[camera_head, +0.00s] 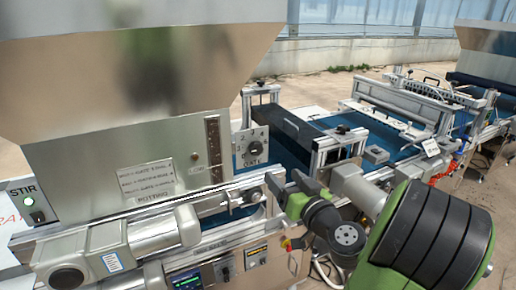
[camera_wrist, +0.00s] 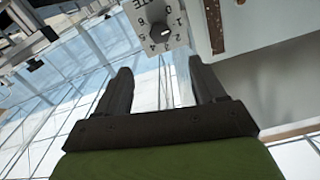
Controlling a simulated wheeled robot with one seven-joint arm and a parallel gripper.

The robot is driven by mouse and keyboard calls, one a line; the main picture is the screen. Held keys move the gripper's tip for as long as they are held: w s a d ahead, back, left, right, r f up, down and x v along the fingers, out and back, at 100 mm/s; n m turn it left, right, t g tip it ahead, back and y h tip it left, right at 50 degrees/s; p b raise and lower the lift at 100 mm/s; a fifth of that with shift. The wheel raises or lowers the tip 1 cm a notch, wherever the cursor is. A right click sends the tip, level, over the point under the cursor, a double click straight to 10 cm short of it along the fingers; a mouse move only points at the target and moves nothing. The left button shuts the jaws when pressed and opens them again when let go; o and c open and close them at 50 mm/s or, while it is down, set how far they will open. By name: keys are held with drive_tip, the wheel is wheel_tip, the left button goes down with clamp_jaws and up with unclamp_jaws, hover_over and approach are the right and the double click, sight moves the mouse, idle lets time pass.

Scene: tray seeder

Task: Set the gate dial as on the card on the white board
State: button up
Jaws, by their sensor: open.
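The gate dial is a dark knob on a pale plate (camera_head: 250,148) lettered GATE, at the right end of the hopper front. In the wrist view the numbered plate (camera_wrist: 172,12) appears turned over, with the knob (camera_wrist: 160,32) low on it; which number the knob points to is unclear. My gripper (camera_head: 288,184) is open and empty, below and right of the dial in the head view. In the wrist view the fingers (camera_wrist: 158,70) stand apart with the dial beyond their tips, not touching it. No card setting is readable.
A white board edge with red letters (camera_head: 9,228) is cut off at the left. A metal hopper (camera_head: 130,70), a slotted gauge strip (camera_head: 213,145) and a lit STIR switch (camera_head: 36,216) are left of the dial. A rail (camera_head: 150,212) runs below; a blue belt (camera_head: 295,150) lies right.

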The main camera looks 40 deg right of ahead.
sight(258, 150)
drive_tip(key=p+x, duration=0.4)
drive_tip(key=x, duration=1)
drive_tip(key=shift+a+p, duration=0.1)
drive_tip(key=shift+p, duration=0.25)
drive_tip(key=shift+s, duration=0.1)
drive_tip(key=c, duration=1.1)
drive_tip(key=shift+o, duration=0.2)
drive_tip(key=m+b, duration=0.1)
drive_tip(key=m, duration=0.3)
drive_tip(key=shift+m, duration=2.3)
